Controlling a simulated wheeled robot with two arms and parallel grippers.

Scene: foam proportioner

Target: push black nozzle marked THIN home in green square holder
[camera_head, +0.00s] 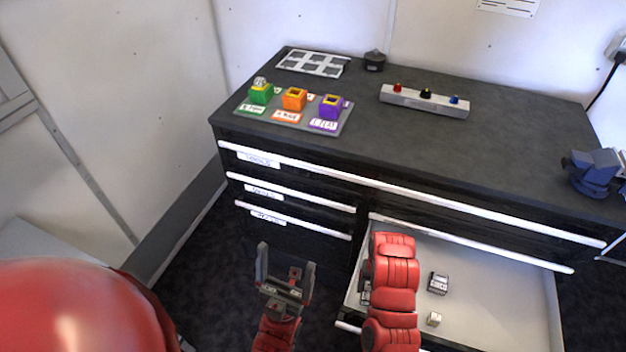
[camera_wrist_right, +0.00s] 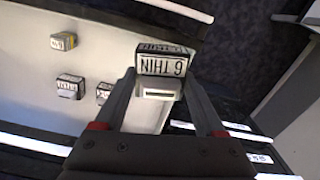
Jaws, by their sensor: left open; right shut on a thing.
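The black nozzle (camera_wrist_right: 161,63), with a pale label reading "6 THIN", is between the fingers of my right gripper (camera_wrist_right: 160,88) in the right wrist view. The gripper is shut on it. In the head view my red right arm reaches over the open drawer and hides that gripper and nozzle. The green square holder (camera_head: 261,95) stands at the left of the bench top, with a small pale piece (camera_head: 260,82) on its top. My left gripper (camera_head: 285,278) is open and empty, low in front of the cabinet, well away from the holder.
An orange holder (camera_head: 294,99) and a purple holder (camera_head: 331,107) stand beside the green one on a grey plate (camera_head: 297,122). The open drawer (camera_head: 490,290) holds small blocks (camera_head: 438,283). A button bar (camera_head: 424,99) and blue vise (camera_head: 594,172) are farther right. The bench's middle is clear.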

